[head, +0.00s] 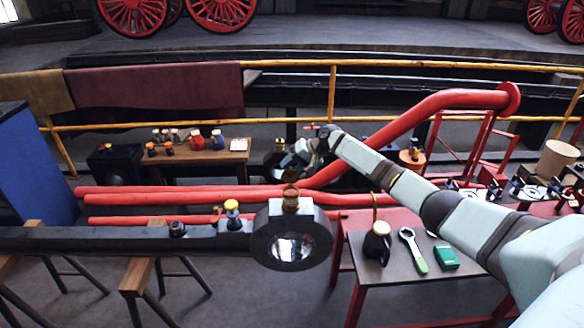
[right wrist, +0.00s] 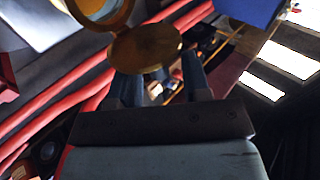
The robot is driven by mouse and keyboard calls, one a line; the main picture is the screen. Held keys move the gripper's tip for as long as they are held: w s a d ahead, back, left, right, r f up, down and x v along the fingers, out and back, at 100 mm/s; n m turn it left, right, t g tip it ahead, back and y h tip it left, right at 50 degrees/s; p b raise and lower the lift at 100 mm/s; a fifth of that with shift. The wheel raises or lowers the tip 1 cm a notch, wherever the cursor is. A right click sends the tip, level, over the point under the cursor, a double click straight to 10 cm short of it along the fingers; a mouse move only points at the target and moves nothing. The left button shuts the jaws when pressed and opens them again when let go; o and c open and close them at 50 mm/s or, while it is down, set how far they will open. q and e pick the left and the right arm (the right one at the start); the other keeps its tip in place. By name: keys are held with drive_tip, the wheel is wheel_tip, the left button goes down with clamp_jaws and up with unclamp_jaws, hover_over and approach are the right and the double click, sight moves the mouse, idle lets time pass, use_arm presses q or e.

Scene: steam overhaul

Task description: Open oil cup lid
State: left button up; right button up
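The brass oil cup (head: 291,201) sits on top of the dark round rod end, with a brass ring shape showing upright above it. In the right wrist view, the brass cup rim (right wrist: 98,12) is at the top edge. The round brass lid (right wrist: 146,48) joins it at one side and appears swung away from the mouth. My right gripper (head: 298,160) is just behind and above the cup in the head view. In the wrist view, its two fingers (right wrist: 161,77) are apart, with the lid just beyond their tips; contact is unclear. My left gripper is out of view.
Red pipes (head: 170,196) run behind the rod. A dark table (head: 395,285) at right holds an oil can (head: 377,243), a green-handled wrench (head: 413,250) and a green box (head: 446,257). A yellow-topped fitting (head: 232,214) stands left of the cup.

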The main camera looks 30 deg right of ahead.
drive_tip(key=v, duration=1.4)
drive_tip(key=shift+f, duration=0.1)
drive_tip(key=shift+d, duration=0.1)
